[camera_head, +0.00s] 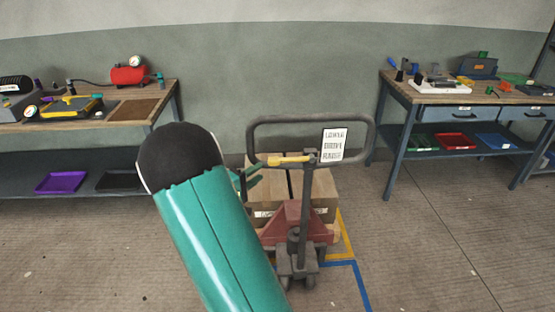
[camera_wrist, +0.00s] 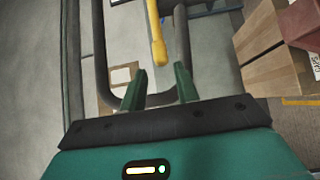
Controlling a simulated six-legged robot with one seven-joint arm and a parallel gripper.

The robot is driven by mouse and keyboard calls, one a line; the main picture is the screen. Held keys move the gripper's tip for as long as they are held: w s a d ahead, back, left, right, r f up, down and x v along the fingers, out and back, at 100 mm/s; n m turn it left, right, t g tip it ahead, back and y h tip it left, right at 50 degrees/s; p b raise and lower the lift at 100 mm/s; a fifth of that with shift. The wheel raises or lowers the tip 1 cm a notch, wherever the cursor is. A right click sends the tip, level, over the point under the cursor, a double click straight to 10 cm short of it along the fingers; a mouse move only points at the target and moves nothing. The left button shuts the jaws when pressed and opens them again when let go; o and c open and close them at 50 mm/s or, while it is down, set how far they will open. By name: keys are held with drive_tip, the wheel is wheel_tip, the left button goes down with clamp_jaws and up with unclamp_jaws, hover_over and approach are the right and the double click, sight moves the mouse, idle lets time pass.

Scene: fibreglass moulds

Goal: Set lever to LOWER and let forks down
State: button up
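A pallet truck stands in the middle of the head view, with a red body (camera_head: 291,222) and a dark loop handle (camera_head: 371,135). A yellow lever (camera_head: 290,160) sticks out to the left from the handle's centre. In the wrist view the yellow lever (camera_wrist: 156,35) points toward my gripper. A white label (camera_head: 333,145) on the handle lists LOWER at the top and RAISE at the bottom. My gripper (camera_wrist: 158,75) is open and empty, the lever's knob just ahead of the gap between its fingers. In the head view my arm partly hides the gripper. The forks are hidden.
Cardboard boxes (camera_head: 320,190) stand behind the truck's body. Yellow (camera_head: 348,240) and blue (camera_head: 361,285) tape marks the floor. A workbench (camera_head: 150,95) with tools stands left, another (camera_head: 405,92) right. The floor at right front is clear.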

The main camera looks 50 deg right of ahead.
sight(273, 162)
drive_tip(key=d, duration=1.1)
drive_tip(key=shift+s, duration=0.3)
drive_tip(key=shift+a, duration=0.1)
clamp_jaws()
